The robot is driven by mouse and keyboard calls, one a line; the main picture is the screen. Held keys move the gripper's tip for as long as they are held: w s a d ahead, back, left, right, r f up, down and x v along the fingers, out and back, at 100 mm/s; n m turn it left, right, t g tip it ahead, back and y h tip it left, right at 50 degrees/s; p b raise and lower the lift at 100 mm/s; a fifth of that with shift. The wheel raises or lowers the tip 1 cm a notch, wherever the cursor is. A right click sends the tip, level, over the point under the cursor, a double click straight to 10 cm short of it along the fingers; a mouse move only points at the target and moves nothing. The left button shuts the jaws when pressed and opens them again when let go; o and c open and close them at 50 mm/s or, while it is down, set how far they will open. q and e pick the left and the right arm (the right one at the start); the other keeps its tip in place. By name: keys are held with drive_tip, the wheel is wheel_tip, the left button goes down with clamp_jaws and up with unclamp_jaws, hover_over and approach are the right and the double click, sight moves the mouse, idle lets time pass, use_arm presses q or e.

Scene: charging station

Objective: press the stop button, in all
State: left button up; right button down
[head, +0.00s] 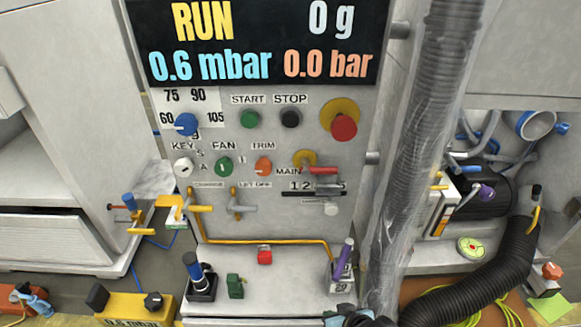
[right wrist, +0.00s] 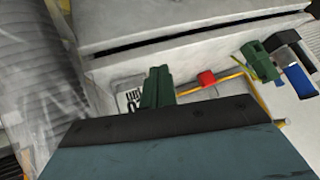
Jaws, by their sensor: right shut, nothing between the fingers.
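The stop button (head: 290,119) is a round black knob under the STOP label on the grey upright panel. It sits between the green start button (head: 250,119) and a red mushroom button (head: 343,127) on a yellow base. My right gripper (head: 346,319) is at the bottom edge of the head view, far below the stop button and apart from it. In the right wrist view its dark green fingers (right wrist: 158,86) are together and empty, in front of the bench. The stop button is not in the right wrist view. My left gripper is not in view.
The display (head: 260,40) reads RUN, 0.6 mbar and 0.0 bar. Knobs and a main switch (head: 312,170) sit below the buttons. A plastic-wrapped hose (head: 420,150) stands right of the panel. A purple lever (head: 342,260) and a blue-black lever (head: 197,272) rise from the bench.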

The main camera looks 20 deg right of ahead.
drive_tip(key=w+a+r+m+t+y+p, duration=0.1)
drive_tip(key=w+a+r+t+y, duration=0.1)
drive_tip(key=r, duration=1.2)
drive_tip(key=w+a+r+m+t+y+p, duration=0.1)
drive_tip(key=w+r+t, duration=0.4)
drive_tip(key=r, duration=0.8)
drive_tip(key=w+a+r+m+t+y+p, duration=0.1)
drive_tip(key=w+r, duration=0.5)
drive_tip(key=r, duration=0.8)
drive_tip(key=a+m+t+y, duration=0.1)
drive_tip(key=m+t+y, duration=0.1)
drive_tip(key=y, duration=0.1)
drive_tip(key=shift+a+r+y, duration=0.3)
drive_tip(key=shift+w, duration=0.15)
drive_tip(key=b, duration=0.5)
approach(291, 119)
drive_tip(key=shift+w+a+r, duration=0.2)
drive_tip(key=shift+w+a, duration=0.5)
drive_tip(key=shift+a, duration=0.1)
drive_tip(key=shift+w+a+r, duration=0.2)
drive_tip(key=shift+w+a, duration=0.55)
drive_tip(key=shift+a, duration=0.05)
drive_tip(key=shift+w+a+r, duration=0.2)
drive_tip(key=shift+w+a, duration=0.5)
drive_tip(key=shift+a, duration=0.15)
drive_tip(key=shift+w+d, duration=0.15)
drive_tip(key=shift+w, duration=0.25)
